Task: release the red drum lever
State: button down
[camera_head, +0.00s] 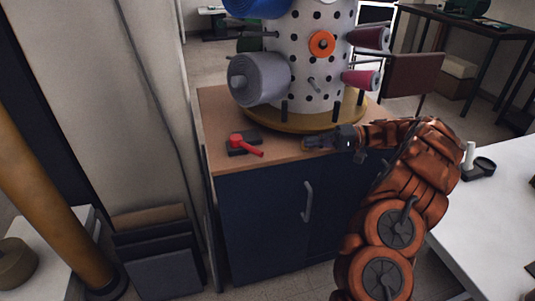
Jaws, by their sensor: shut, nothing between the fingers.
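The red drum lever (247,145) sits on a small dark base at the left front of the cabinet's wooden top. My gripper (307,143) is just to the right of the lever, low over the same top and pointing left. It is shut and empty, and a gap shows between it and the lever. The white perforated drum (307,70) stands behind them on a round yellow base (322,122). Spools sit on its pegs: a large grey one (262,78), an orange one (322,43) and a pink one (360,79).
The dark blue cabinet (262,225) has a grey door handle (307,201). A wall stands close on its left. A white table (495,205) is at right, with a dark item (482,168) on it. The wooden top (222,110) left of the drum is bare.

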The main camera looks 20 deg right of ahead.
aim_at(268, 157)
jog(key=shift+b+x, duration=2.3)
jog(key=shift+b, duration=0.25)
jog(key=shift+b+x, duration=0.4)
jog(key=shift+x, duration=3.85)
jog(key=shift+s+f, duration=0.1)
